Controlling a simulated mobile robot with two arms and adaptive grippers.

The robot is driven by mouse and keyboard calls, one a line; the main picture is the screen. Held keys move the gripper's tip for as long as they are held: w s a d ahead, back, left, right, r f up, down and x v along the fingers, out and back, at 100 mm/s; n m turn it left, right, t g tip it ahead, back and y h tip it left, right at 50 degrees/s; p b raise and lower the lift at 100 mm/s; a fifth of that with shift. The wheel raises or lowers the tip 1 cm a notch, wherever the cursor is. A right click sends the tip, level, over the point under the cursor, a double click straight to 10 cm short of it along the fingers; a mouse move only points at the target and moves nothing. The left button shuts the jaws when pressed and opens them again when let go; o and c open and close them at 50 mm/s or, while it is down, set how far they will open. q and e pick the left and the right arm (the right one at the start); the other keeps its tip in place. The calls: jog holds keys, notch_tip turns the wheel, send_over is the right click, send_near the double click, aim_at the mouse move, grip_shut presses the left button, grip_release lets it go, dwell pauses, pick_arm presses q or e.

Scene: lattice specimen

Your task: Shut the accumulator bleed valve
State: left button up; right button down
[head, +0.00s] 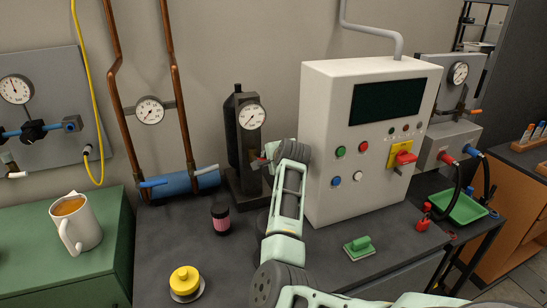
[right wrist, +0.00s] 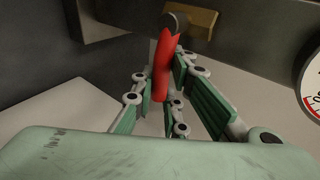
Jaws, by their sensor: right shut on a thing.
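The accumulator (head: 235,115) is a dark upright cylinder in a black stand with a round white gauge, in the middle of the head view. The bleed valve's red lever (right wrist: 162,62) shows in the right wrist view, running down from a dark round pivot beside a brass-coloured body (right wrist: 203,20). My left gripper is not in view.
A white control cabinet (head: 325,130) with a red-yellow switch (head: 401,156) stands close right of my arm. A blue cylinder (head: 180,184) lies left.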

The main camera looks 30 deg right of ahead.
jog(key=shift+s+a+f, duration=0.1)
jog(key=shift+a+f, duration=0.05)
jog(key=shift+f, duration=0.35)
jog(key=c, duration=2)
grip_release()
jog(key=shift+r, duration=0.2)
jog(key=shift+r, duration=0.15)
jog(key=v, duration=1.2)
